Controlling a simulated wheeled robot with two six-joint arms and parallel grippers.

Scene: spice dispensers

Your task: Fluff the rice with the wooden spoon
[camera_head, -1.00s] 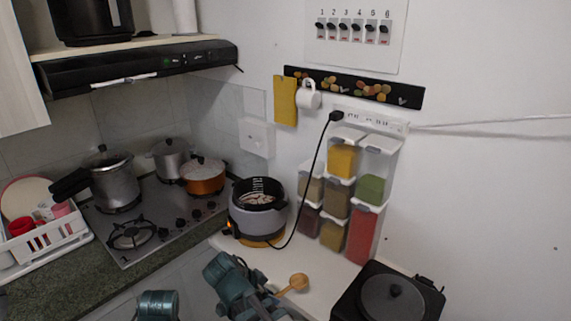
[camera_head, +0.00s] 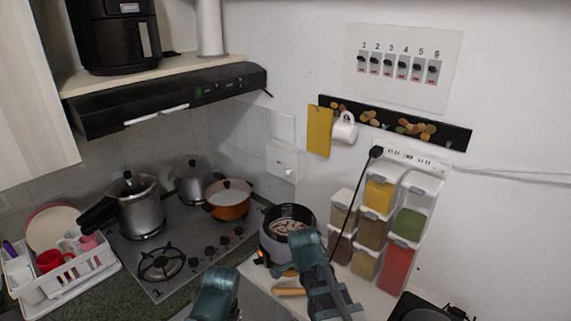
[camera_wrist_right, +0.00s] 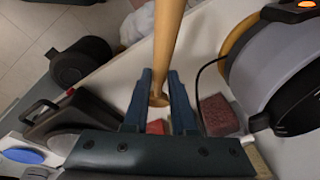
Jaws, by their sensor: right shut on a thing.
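The wooden spoon (camera_wrist_right: 166,45) is between the fingers of my right gripper (camera_wrist_right: 161,78) in the right wrist view. The gripper is shut on its handle. In the head view, part of the spoon (camera_head: 288,291) shows left of my right arm, low in front of the rice cooker. The rice cooker (camera_head: 270,242) stands open on the white counter. Pale rice (camera_head: 288,227) shows inside, partly hidden by my right arm. The cooker also appears at the right of the wrist view (camera_wrist_right: 262,72). A link of my left arm shows at the bottom; its jaws are not visible.
Stacked spice containers (camera_head: 380,228) stand right of the cooker against the wall. A black cord hangs from the power strip (camera_head: 412,158) near the cooker. An orange pot (camera_head: 230,204) and a pressure cooker (camera_head: 140,210) stand on the stove (camera_head: 185,255). A black appliance (camera_head: 428,308) is at the lower right.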

